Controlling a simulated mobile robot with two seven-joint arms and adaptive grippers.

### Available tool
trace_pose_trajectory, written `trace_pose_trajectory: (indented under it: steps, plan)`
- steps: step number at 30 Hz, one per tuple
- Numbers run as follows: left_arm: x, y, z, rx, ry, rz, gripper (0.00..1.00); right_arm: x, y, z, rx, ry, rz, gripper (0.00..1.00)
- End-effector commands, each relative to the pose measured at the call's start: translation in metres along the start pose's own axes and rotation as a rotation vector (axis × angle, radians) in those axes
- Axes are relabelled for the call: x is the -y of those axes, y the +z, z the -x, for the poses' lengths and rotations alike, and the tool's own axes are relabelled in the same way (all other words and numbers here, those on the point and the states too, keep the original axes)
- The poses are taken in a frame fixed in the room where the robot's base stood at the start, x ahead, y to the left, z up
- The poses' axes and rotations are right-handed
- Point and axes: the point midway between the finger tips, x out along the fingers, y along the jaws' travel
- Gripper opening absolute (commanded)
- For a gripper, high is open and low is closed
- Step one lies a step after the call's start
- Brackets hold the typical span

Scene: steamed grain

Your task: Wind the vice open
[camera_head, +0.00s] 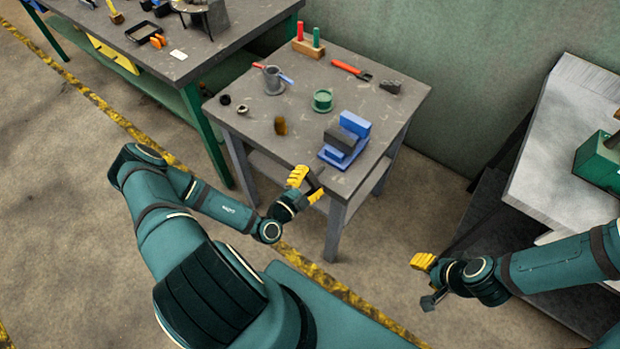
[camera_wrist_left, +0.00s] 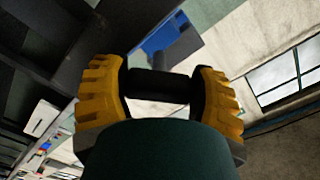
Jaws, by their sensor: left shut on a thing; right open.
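A blue vice with a dark grey jaw block (camera_head: 346,140) stands near the front right corner of the small grey table (camera_head: 390,110). My left gripper (camera_head: 307,185) is at the table's front edge, just in front of the vice. In the left wrist view its yellow fingers (camera_wrist_left: 160,88) are shut on a short black bar, seemingly the vice handle (camera_wrist_left: 158,84), with blue of the vice (camera_wrist_left: 165,38) behind it. My right gripper (camera_head: 428,281) is open and empty, low at the right, away from the table.
A larger workbench (camera_head: 200,60) stands at left. A grey bench with a green box (camera_head: 600,160) is at right.

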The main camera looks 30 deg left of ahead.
Motion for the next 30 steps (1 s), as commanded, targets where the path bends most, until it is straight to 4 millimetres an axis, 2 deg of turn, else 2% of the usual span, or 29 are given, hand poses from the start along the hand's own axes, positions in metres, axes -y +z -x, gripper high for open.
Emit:
trace_pose_trajectory:
  steps: [18,30]
  plan:
    - [-0.0039,-0.0002,0.0003,0.002,-0.001,0.576,0.27,-0.0016,0.0005,-0.0044,0.000,0.001,0.000,0.47]
    - [-0.0052,-0.0014,0.0002,0.001,0.000,0.834,0.27,-0.0028,0.0009,-0.0081,0.000,0.002,0.000,0.47]
